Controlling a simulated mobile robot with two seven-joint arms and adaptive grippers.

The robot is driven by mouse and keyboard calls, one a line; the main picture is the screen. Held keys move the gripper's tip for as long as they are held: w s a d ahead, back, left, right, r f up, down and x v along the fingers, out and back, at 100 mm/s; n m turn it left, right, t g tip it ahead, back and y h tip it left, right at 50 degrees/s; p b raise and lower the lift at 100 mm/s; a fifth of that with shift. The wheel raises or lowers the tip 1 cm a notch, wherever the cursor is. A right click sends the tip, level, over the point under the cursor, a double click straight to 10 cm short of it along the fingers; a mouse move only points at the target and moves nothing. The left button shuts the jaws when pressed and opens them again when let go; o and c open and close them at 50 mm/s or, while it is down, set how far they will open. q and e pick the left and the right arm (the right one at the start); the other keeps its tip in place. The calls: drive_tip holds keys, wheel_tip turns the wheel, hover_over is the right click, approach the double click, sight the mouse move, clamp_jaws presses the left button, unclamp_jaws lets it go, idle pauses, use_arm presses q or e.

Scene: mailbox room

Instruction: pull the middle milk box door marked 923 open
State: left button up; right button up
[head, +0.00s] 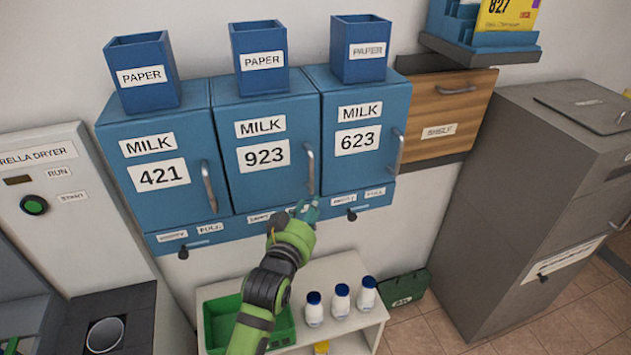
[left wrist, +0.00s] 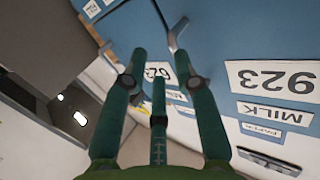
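The middle milk box door marked 923 (head: 245,180) is blue and closed flush. Its grey vertical handle (head: 310,168) is on the door's right side. My left gripper (head: 306,211) is just below the handle's lower end. In the left wrist view, my left gripper (left wrist: 160,62) is open, its green fingers spread with nothing between them. There the handle (left wrist: 178,32) shows just beyond the fingertips, nearest the right one; I cannot tell whether they touch. The 923 door (left wrist: 235,45) fills the right of that view. My right gripper is not in view.
Milk doors 421 (head: 150,205) and 623 (head: 350,175) flank it, both closed. Blue paper bins stand on top. Below are a white shelf (head: 340,338) with a green crate (head: 212,325) and three white bottles (head: 341,300). A grey cabinet (head: 520,200) stands at right.

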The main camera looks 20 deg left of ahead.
sight(313, 175)
use_arm(q)
drive_tip(key=shift+t, duration=0.5)
drive_tip(key=w+r, duration=0.3)
drive_tip(key=w+a+r+p, duration=0.1)
drive_tip(key=r, duration=0.1)
drive_tip(key=shift+w+r, duration=0.1)
drive_tip(key=shift+w, duration=0.95)
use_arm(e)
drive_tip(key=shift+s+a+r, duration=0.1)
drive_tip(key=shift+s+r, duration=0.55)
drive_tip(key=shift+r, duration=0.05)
use_arm(q)
clamp_jaws()
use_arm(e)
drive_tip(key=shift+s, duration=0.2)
